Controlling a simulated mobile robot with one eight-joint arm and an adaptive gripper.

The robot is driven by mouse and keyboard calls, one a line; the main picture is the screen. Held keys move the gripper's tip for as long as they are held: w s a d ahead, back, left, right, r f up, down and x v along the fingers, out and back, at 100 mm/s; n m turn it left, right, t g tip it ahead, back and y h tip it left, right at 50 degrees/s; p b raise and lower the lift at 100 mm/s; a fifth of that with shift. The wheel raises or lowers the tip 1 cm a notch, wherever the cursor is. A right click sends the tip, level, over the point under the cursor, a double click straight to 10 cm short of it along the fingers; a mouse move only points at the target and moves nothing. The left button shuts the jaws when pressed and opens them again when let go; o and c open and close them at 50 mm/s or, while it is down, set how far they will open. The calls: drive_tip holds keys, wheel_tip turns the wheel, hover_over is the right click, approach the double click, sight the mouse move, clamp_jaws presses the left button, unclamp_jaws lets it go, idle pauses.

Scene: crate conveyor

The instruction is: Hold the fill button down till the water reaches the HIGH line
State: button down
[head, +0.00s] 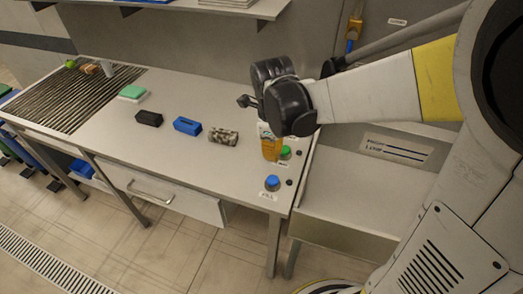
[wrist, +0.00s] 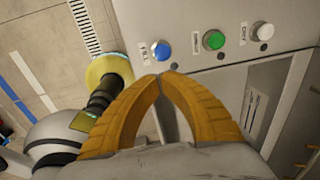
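The blue button (head: 272,182), labelled FILL, sits at the near right corner of the bench; it also shows in the wrist view (wrist: 161,50). My gripper (head: 270,158) points down, its yellow fingers in front of the blue button's far side and left of the green button. In the wrist view its fingertips (wrist: 163,74) meet with nothing between them, close to the blue button but apart from it in the picture. The basin (head: 340,208) right of the bench carries a plate with two level lines (head: 397,152). I cannot make out any water level.
A green button (head: 286,151) and a pale button (wrist: 262,31) stand in the same row. A camouflage block (head: 223,137), a blue block (head: 187,125) and a black block (head: 149,118) lie on the bench to the left. The bench front is clear.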

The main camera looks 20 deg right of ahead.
sight(274, 182)
drive_tip(key=shift+f, duration=0.1)
drive_tip(key=f+b, duration=0.1)
drive_tip(key=f, duration=0.3)
drive_tip(key=f+b, duration=0.2)
drive_tip(key=f, duration=0.3)
drive_tip(key=w+d+f+b, duration=0.1)
drive_tip(key=f+b, duration=0.1)
drive_tip(key=f, duration=0.2)
drive_tip(key=shift+f, duration=0.35)
drive_tip(key=shift+f, duration=0.1)
